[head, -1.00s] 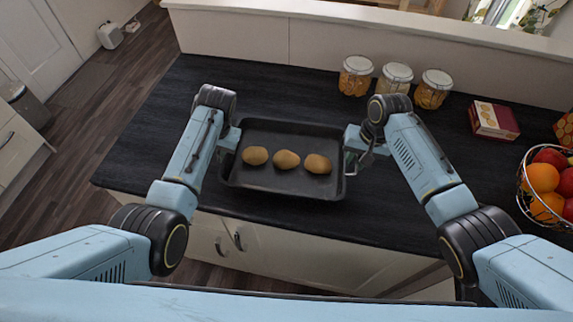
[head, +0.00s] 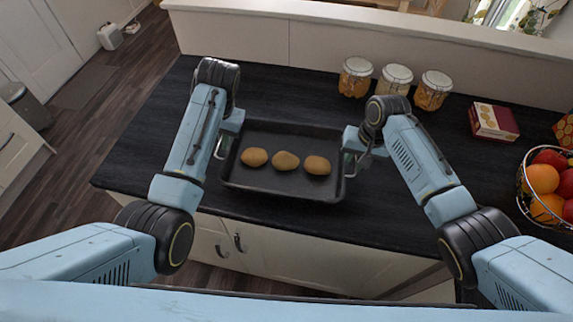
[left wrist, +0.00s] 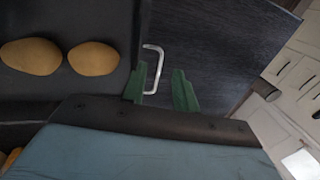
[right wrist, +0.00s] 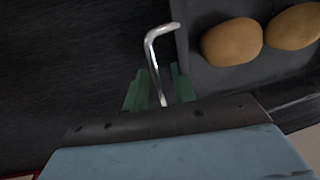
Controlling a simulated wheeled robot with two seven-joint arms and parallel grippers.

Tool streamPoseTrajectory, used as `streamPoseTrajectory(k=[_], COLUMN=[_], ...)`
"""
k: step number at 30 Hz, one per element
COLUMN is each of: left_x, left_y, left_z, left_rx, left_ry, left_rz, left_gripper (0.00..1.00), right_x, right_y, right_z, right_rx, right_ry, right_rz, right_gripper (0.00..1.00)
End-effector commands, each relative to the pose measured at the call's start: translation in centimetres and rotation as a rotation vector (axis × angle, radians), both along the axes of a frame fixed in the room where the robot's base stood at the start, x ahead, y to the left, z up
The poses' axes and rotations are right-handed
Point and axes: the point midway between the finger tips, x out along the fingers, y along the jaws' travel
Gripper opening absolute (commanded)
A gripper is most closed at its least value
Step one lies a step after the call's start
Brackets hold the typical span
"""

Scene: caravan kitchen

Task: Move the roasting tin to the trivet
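The dark roasting tin (head: 285,190) sits on the black worktop with three potatoes (head: 286,161) in a row inside it. A silver wire handle stands out at each short end. My left gripper (head: 224,140) is at the tin's left end; in the left wrist view its green fingers (left wrist: 160,92) are apart, with the left handle (left wrist: 153,68) between them. My right gripper (head: 351,160) is at the right end; in the right wrist view its fingers (right wrist: 159,90) are apart on either side of the right handle (right wrist: 154,62). I cannot make out a trivet in any view.
Three jars (head: 396,79) stand behind the tin near the back wall. A red box (head: 494,121) and a wire fruit basket (head: 545,186) are on the right. The worktop (head: 145,140) is bare to the left of the tin and between tin and basket.

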Motion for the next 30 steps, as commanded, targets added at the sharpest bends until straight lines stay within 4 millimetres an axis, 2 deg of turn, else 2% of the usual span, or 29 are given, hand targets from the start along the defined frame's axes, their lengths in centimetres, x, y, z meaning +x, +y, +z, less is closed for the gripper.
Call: streamPoseTrajectory(k=[5, 8, 21, 25, 30], left_x=[-0.1, -0.1, -0.1, -0.1, -0.1], left_y=[-0.2, -0.2, -0.2, -0.2, -0.1], left_z=[0.8, 0.9, 0.8, 0.8, 0.8], left_rx=[0.001, 0.001, 0.001, 0.001, 0.001], left_ry=[0.001, 0.001, 0.001, 0.001, 0.001], left_rz=[0.0, 0.0, 0.0, 0.0, 0.0], left_gripper=[0.29, 0.29, 0.29, 0.29, 0.29], right_x=[0.0, 0.1, -0.1, -0.1, -0.2], right_y=[0.1, -0.1, -1.7, -2.0, -2.1], right_z=[0.4, 1.6, 10.1, 11.4, 11.9], right_rx=[0.003, 0.004, 0.002, 0.001, 0.0], right_ry=[-0.002, -0.004, -0.003, -0.002, 0.0], right_rz=[0.002, 0.001, 0.0, 0.0, -0.001], right_gripper=[0.28, 0.28, 0.28, 0.28, 0.28])
